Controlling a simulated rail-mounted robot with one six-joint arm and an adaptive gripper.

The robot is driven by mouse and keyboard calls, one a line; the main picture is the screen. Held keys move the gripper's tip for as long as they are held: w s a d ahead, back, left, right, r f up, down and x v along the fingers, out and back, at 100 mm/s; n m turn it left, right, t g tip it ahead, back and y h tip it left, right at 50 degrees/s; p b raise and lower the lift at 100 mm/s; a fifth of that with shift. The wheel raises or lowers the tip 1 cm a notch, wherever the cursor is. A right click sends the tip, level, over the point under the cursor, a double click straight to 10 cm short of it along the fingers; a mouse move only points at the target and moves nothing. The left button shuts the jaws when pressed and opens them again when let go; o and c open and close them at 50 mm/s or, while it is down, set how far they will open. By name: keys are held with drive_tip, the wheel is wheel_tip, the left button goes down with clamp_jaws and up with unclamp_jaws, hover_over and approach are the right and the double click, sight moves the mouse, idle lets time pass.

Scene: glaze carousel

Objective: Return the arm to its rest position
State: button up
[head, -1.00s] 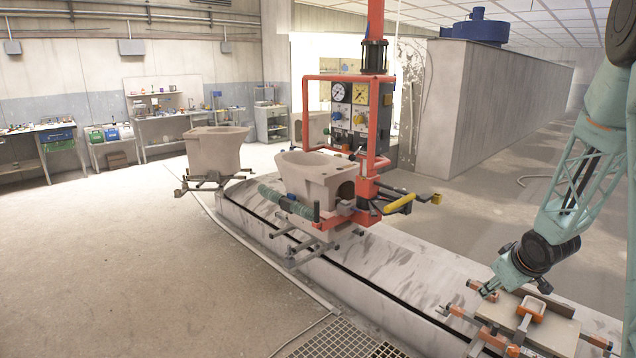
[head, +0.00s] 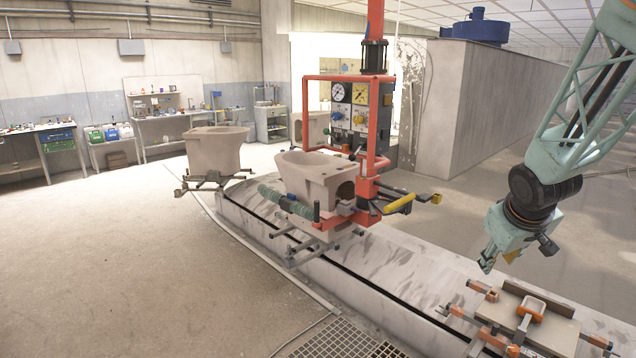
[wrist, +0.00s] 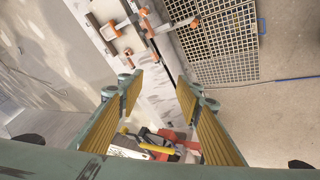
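My gripper (head: 490,262) hangs at the right of the head view, on the teal arm. It is above and apart from the carousel fixture at the lower right. In the wrist view my gripper (wrist: 160,90) shows two fingers with yellow ribbed pads, spread wide with nothing between them. Below is a flat board (head: 510,310) carrying an orange-rimmed piece (head: 532,308), with orange clamps (head: 487,291) around it. The board (wrist: 112,30) also shows at the top of the wrist view.
A red frame (head: 309,110) with gauges stands mid-view beside a pale toilet bowl (head: 305,175). Another bowl (head: 215,147) stands left on a carrier. A floor grate (head: 330,340) lies at the bottom. A long grey enclosure (head: 490,105) stands behind. Open floor lies left.

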drive_tip(key=s+a+r, duration=0.6)
drive_tip(key=s+r, duration=0.1)
drive_tip(key=s, duration=0.1)
drive_tip(key=s+a+r+y, duration=0.1)
drive_tip(key=s+a+r, duration=0.1)
drive_tip(key=s+a, duration=0.4)
drive_tip(key=s+a+r+m+g, duration=0.1)
drive_tip(key=s+a, duration=0.5)
drive_tip(key=s, duration=1)
drive_tip(key=s+a+r+m+g+y, duration=0.1)
drive_tip(key=s+a+r, duration=0.3)
drive_tip(key=s+a, duration=0.3)
drive_tip(key=s, duration=0.5)
drive_tip(key=shift+y, duration=0.3)
drive_tip(key=shift+r, duration=0.1)
